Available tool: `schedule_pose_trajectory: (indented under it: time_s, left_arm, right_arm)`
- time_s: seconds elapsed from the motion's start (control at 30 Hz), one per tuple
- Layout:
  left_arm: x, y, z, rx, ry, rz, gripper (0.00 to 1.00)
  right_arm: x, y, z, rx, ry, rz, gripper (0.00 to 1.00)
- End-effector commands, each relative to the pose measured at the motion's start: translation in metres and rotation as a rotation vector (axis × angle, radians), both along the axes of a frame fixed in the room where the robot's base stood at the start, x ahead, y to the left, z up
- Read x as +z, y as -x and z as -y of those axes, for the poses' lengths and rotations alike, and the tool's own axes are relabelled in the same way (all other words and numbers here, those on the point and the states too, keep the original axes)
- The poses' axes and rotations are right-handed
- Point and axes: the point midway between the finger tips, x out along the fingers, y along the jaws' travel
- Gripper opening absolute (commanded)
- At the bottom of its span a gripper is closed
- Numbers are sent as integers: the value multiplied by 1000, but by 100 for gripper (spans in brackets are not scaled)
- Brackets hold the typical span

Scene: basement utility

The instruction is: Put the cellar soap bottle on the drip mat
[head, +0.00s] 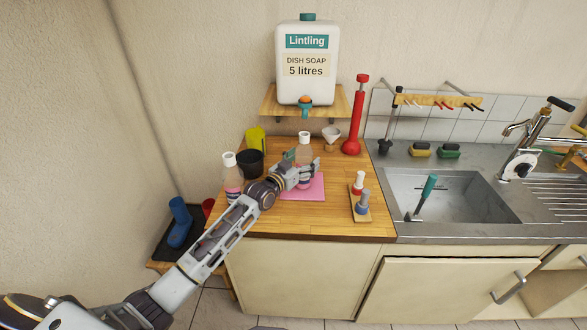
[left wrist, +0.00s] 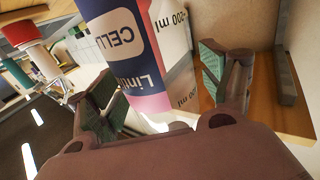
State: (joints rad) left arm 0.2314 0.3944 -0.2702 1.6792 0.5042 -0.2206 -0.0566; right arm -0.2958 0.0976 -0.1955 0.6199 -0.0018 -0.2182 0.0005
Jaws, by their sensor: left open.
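The cellar soap bottle (head: 304,155), clear with a white cap and a pink lower part, is upright at the pink drip mat (head: 314,192). It appears to stand on the mat, but my gripper hides most of its base. My left gripper (head: 303,172) is at the bottle, with its fingers apart. In the left wrist view the bottle's dark label, reading "CELL" (left wrist: 122,42), shows between the two open fingers (left wrist: 160,85). My right gripper is not in view.
A second white-capped bottle (head: 232,172) stands at the counter's left, near a black cup (head: 250,162) and a yellow item (head: 256,138). A large soap canister (head: 307,62) sits on the wall shelf. A red plunger-like tool (head: 356,115) and a small wooden stand (head: 362,212) are to the right.

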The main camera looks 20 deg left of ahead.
Motion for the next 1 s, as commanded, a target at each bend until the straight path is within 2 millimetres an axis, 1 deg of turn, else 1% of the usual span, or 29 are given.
schedule_pose_trajectory:
  time_s: [0.27, 1.0]
  left_arm:
    - [0, 12, -5, 1, 0, 0, 80]
    - [0, 70, -23, 0, 0, -1, 80]
  right_arm:
    - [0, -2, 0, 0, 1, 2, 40]
    - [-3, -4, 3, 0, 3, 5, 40]
